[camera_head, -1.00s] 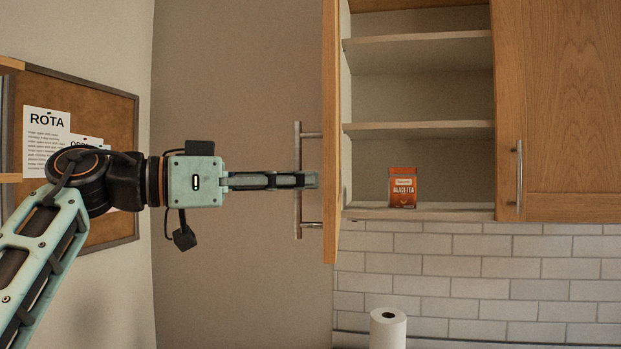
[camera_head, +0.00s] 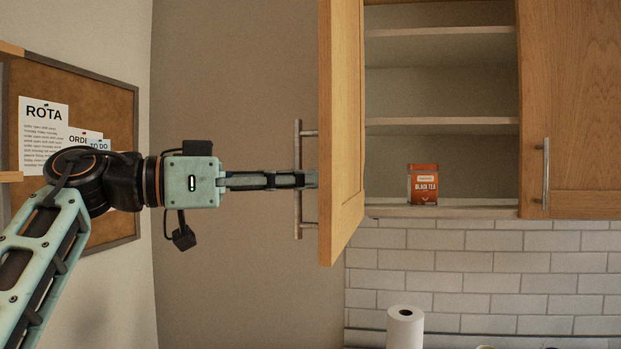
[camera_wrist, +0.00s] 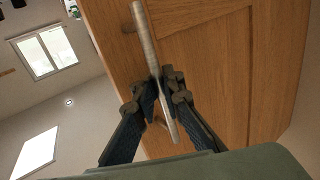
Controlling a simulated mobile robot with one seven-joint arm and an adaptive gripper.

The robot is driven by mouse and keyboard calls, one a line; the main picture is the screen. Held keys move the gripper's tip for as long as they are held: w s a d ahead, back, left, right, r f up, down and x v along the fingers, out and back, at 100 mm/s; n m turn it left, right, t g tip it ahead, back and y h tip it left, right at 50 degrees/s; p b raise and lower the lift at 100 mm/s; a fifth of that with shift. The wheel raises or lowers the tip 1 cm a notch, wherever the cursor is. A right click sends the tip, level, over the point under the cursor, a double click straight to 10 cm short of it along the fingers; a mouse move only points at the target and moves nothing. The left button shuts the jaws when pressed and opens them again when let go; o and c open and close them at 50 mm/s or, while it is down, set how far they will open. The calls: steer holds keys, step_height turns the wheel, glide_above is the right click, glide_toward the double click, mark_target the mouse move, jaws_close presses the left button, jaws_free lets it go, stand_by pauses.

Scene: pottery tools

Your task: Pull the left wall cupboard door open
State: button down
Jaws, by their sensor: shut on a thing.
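The left wall cupboard door (camera_head: 341,130) stands wide open, swung out toward me and seen nearly edge-on in the head view. Its bar handle (camera_head: 297,145) is a vertical metal bar on the door's outer face. My gripper (camera_head: 305,180) reaches in from the left at the handle's middle. In the wrist view the gripper (camera_wrist: 163,92) has its two fingers closed around the handle bar (camera_wrist: 148,40), with the wooden door face (camera_wrist: 215,75) behind it. The cupboard inside (camera_head: 440,95) shows its shelves.
The right cupboard door (camera_head: 585,110) is shut. A paper roll (camera_head: 405,328) stands below. A cork board (camera_head: 85,95) hangs on the left wall.

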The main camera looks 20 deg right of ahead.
steer(key=shift+w+a+f, duration=0.15)
steer(key=shift+a, duration=0.15)
stand_by(0.4)
steer(key=c, duration=2.1)
jaws_free()
steer(key=shift+a, duration=0.2)
steer(key=shift+d, duration=0.1)
steer(key=a, duration=1.2)
steer(key=shift+s, duration=0.4)
